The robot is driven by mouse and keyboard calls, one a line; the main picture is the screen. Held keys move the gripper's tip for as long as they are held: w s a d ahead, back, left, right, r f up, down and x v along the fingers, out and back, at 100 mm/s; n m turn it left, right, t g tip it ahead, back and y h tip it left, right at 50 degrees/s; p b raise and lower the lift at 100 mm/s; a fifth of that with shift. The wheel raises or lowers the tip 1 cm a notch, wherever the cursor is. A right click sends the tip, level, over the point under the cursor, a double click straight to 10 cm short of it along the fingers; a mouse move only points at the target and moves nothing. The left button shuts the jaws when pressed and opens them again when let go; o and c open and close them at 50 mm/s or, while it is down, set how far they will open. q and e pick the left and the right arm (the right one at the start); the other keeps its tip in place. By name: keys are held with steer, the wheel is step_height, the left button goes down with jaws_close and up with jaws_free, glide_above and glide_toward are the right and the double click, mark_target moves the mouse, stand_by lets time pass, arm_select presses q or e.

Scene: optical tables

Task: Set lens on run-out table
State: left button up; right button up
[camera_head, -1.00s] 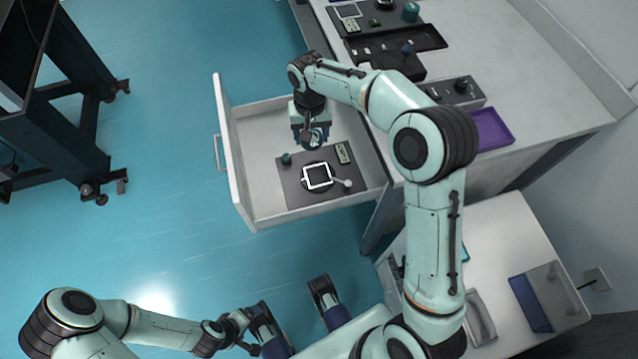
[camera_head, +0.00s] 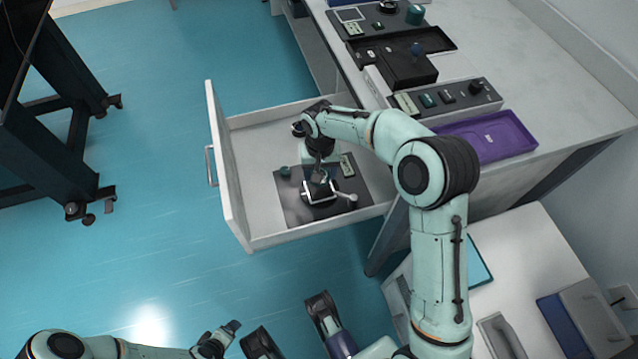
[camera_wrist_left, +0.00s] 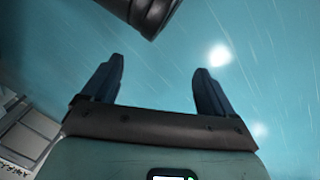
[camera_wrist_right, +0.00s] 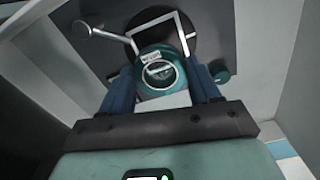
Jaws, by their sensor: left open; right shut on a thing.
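The lens (camera_wrist_right: 158,73) is a round glass in a teal ring mount with a small white label. My right gripper (camera_wrist_right: 161,84) is shut on it, a finger on each side. The run-out table (camera_wrist_right: 187,48) is a dark round disc with a white square frame; in the head view (camera_head: 318,193) it sits on a grey mat in the open drawer. The lens overlaps the near part of the frame in the right wrist view; I cannot tell whether they touch. My left gripper (camera_wrist_left: 160,80) is open and empty above the blue floor.
The open drawer (camera_head: 228,165) has white walls around the mat (camera_head: 291,208). A small teal knob (camera_head: 285,172), a white-tipped lever (camera_head: 350,198) and a small display panel (camera_head: 347,166) are near the disc. A purple tray (camera_head: 487,138) and dark instruments stand on the bench.

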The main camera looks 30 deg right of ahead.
mark_target(320, 189)
steer(key=shift+f, duration=0.6)
step_height(320, 189, down, 4)
steer(key=shift+f+b, duration=0.15)
steer(key=shift+b, duration=0.55)
arm_select(q)
steer(key=shift+s+a+f+g, duration=0.15)
steer(key=shift+s+f, duration=0.35)
steer(key=shift+f, duration=0.15)
steer(key=shift+s+a+f+g, duration=0.15)
steer(key=shift+s+f, duration=0.35)
steer(key=shift+f, duration=0.1)
arm_select(e)
steer(key=shift+f, duration=0.15)
arm_select(q)
steer(key=shift+s+f, duration=0.1)
steer(key=shift+f, duration=0.05)
arm_select(e)
steer(key=shift+f, duration=0.15)
steer(key=o, duration=1.1)
